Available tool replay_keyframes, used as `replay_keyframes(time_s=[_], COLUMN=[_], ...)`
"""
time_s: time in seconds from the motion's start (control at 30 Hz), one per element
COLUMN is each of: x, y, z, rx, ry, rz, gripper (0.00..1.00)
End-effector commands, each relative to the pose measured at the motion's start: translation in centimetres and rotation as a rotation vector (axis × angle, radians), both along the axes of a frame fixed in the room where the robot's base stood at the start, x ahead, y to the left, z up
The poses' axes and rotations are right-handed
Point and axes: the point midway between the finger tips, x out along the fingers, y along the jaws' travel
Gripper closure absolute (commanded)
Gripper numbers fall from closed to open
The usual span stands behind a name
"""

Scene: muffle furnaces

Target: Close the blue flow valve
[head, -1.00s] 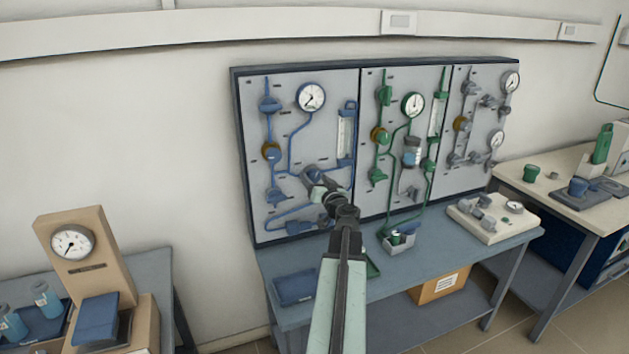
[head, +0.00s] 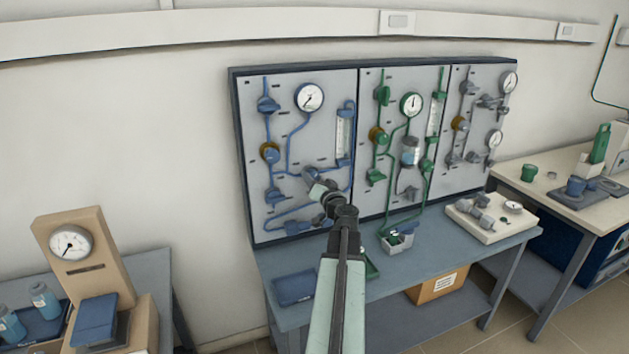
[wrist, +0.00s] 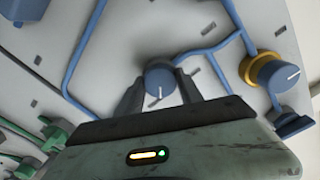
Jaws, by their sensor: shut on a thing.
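In the wrist view a blue round knob (wrist: 159,79) with a white line on its face sits between the two dark fingers of my gripper (wrist: 160,92). The fingers touch its sides, and my gripper is shut on it. The white line runs nearly upright in that picture. A blue pipe runs from the knob. In the head view my gripper (head: 309,175) reaches the lower middle of the blue panel (head: 285,125), and my arm hides the knob there. I take this knob to be the blue flow valve; no label on it is readable.
A second blue knob on a gold collar (wrist: 262,70) is near the fingers on the right in the wrist view. The blue gauge (head: 309,97) is above my gripper. The green panel (head: 400,125) adjoins on the right. A bench (head: 400,270) stands below.

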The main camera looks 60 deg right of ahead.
Motion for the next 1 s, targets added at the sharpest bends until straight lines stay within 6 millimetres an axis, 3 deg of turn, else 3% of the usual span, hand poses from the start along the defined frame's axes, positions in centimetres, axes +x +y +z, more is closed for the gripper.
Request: replay_keyframes(time_s=[0.6,1.0], x=[-0.07,-0.05], y=[0.10,0.13], z=[-0.07,-0.07], rx=[0.454,0.652], ry=[-0.333,-0.479], rz=[-0.001,-0.001], gripper=[0.98,0.98])
